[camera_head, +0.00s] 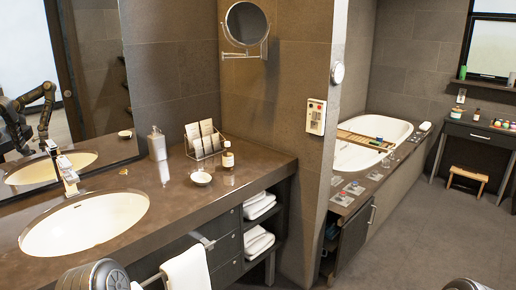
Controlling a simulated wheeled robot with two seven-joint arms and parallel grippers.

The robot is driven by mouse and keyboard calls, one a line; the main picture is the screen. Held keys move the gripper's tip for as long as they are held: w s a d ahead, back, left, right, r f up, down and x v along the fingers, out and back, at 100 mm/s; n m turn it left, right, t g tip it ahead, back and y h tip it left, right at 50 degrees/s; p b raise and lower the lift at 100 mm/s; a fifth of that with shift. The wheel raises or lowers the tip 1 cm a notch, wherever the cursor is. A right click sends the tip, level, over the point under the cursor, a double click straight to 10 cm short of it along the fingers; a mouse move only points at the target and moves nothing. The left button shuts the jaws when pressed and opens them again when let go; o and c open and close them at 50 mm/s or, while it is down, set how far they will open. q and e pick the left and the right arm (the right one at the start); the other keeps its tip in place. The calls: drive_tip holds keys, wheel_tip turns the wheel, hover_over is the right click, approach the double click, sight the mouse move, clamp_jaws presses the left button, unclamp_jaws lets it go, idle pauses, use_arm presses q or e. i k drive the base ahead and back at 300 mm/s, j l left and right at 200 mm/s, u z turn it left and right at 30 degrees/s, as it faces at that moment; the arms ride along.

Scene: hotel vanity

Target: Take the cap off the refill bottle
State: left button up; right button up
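A small amber bottle (228,160) with a pale label and a light top stands upright on the brown vanity counter (215,194), right of a wire rack. It looks like the refill bottle, and its top appears to be on. A grey pump dispenser (157,145) stands upright near the mirror, left of the rack. Neither of my grippers is in view. Only rounded grey parts of my arms show at the bottom edge, left and right, apart from the bottles.
A small white bowl (201,178) sits in front of the wire rack (204,145) of cards. The sink basin (85,222) and tap (64,171) are at left. A towel (187,270) hangs at the counter front. A wall corner stands right of the counter.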

sight(227, 154)
drive_tip(key=i+l, duration=0.6)
drive_tip(key=i, duration=0.15)
drive_tip(key=i+l+z, duration=0.1)
drive_tip(key=i+l, duration=0.55)
drive_tip(key=i, duration=0.05)
